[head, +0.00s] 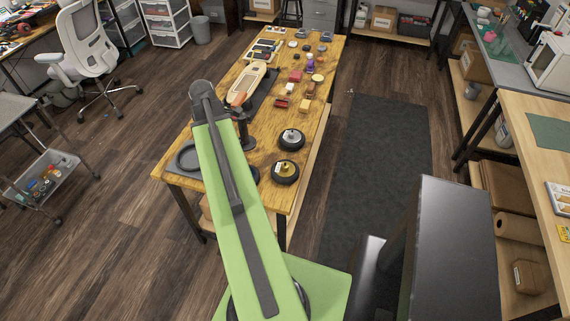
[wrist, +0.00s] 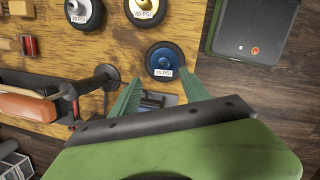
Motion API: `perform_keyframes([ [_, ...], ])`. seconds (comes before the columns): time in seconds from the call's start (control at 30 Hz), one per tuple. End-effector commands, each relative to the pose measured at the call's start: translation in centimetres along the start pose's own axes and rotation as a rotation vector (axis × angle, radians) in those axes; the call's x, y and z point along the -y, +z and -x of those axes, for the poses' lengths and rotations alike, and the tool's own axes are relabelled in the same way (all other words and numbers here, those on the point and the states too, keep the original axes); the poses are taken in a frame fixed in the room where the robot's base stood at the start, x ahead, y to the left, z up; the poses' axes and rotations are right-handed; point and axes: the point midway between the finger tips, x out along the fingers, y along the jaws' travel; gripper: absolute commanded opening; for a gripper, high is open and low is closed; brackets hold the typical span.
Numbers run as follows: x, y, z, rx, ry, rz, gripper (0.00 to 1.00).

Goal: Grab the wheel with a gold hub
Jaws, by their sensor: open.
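The wheel with a gold hub (wrist: 150,10) lies flat on the wooden table at the top of the wrist view, cut by the frame edge. It has a black tyre and a white label. In the head view the gold-hub wheel (head: 285,172) lies near the table's front right corner. A wheel with a blue hub (wrist: 165,60) lies just below it in the wrist view, nearest my fingertips. A wheel with a silver hub (wrist: 84,12) is left of the gold one. My gripper (wrist: 161,78) is open and empty, its green fingers either side of the blue wheel's lower edge.
The table (head: 262,165) also bears a skateboard deck (head: 247,80), small blocks and a grey round dish (head: 188,158). In the wrist view, an orange-handled item (wrist: 25,107) and a dark stand (wrist: 106,75) are left of my fingers. Dark floor lies right of the table.

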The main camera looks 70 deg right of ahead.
Motion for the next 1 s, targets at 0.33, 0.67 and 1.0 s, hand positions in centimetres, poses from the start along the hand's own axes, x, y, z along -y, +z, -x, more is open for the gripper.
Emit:
perform_keyframes([
  [0.33,-2.7,13.2,-1.0,0.064,-0.046,0.105,0.54],
  [0.67,-2.4,13.1,-4.8,0.064,-0.045,0.107,0.54],
  [1.0,-2.1,13.4,-12.2,0.064,-0.045,0.106,0.54],
])
